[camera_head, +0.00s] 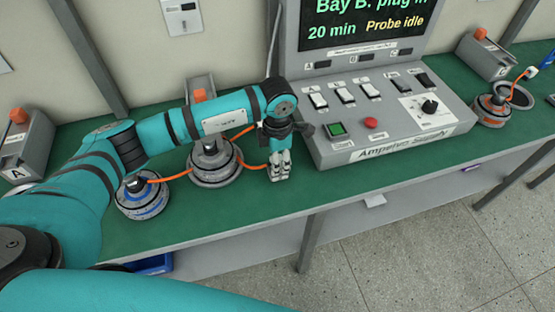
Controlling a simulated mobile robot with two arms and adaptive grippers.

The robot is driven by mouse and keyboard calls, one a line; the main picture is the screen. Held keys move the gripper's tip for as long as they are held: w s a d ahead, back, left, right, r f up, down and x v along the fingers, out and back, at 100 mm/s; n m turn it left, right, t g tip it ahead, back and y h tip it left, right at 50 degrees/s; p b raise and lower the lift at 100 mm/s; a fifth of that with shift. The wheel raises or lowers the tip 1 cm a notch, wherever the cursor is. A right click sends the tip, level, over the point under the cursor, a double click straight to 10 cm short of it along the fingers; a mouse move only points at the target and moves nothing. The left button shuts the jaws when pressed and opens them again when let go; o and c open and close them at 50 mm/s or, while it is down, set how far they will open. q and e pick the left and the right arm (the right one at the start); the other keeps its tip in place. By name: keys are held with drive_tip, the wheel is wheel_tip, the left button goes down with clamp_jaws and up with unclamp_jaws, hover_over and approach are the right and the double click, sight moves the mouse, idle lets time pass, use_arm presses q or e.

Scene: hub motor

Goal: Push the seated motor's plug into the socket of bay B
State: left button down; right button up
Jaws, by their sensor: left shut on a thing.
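My left gripper (280,172) points down over the green bench, to the right of the middle motor. An orange cable (254,166) runs from that side to its fingertips, which are shut on the cable's plug; the plug itself is mostly hidden by the fingers. The middle motor (216,172) is a grey disc sitting flat on its round seat, partly under my arm. Behind it stands a grey bay block (201,84) with an orange knob (200,95), partly covered by my arm. I cannot make out bay B's socket. My right gripper is out of view.
A blue-labelled motor (142,205) lies at left, near bay block A (27,150). The console (390,125) stands close right of my gripper; its screen (365,20) reads "Bay B. plug in". Another motor (492,112) sits at far right. The bench's front strip is clear.

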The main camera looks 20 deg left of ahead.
use_arm(q)
drive_tip(key=shift+f, duration=0.1)
drive_tip(key=c, duration=0.9)
unclamp_jaws()
drive_tip(key=shift+o, duration=0.2)
wheel_tip(320, 180, up, 12)
